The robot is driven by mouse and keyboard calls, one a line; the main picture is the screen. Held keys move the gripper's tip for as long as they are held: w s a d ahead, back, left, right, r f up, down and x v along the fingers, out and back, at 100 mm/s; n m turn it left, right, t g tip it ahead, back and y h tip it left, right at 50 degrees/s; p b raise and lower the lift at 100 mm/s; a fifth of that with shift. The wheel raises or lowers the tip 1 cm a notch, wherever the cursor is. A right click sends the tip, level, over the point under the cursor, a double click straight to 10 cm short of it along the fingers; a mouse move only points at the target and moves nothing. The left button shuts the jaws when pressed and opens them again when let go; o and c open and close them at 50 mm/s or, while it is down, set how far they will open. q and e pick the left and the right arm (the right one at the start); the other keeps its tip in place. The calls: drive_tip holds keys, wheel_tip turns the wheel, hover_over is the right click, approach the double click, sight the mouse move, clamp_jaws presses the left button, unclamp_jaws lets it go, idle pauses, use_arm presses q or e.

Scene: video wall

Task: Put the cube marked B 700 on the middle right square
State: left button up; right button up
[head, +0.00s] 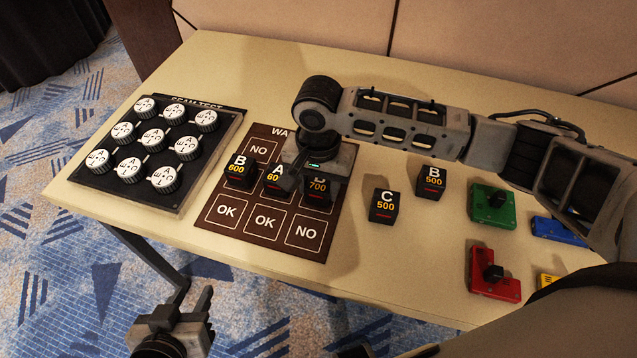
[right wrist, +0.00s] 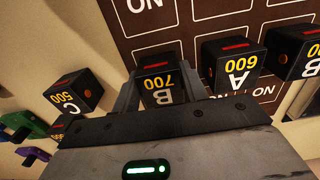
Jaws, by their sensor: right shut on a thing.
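The black cube marked B 700 (head: 318,190) is between the fingers of my right gripper (head: 305,178), which is shut on it. It also shows in the right wrist view (right wrist: 158,84). The gripper partly hides its top in the head view. The cube is at the middle right square of the brown mat (head: 240,248); I cannot tell whether it touches the mat. Cube A 600 (head: 273,180) stands on the middle square, and cube B 600 (head: 238,172) on the middle left square. My left gripper (head: 182,308) is open and empty in front of the table.
Cubes C 500 (head: 384,206) and B 500 (head: 431,180) stand right of the mat. A black board with white knobs (head: 168,210) lies to the left. Green (head: 490,212), red (head: 482,283), blue and yellow blocks lie at the right. Bare table lies around C 500.

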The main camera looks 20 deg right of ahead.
sight(319, 185)
drive_tip(key=o, duration=1)
drive_tip(key=shift+f, duration=0.15)
wheel_tip(319, 185, up, 12)
drive_tip(key=p, duration=0.1)
drive_tip(key=shift+r, duration=0.2)
drive_tip(key=shift+s+f, duration=0.1)
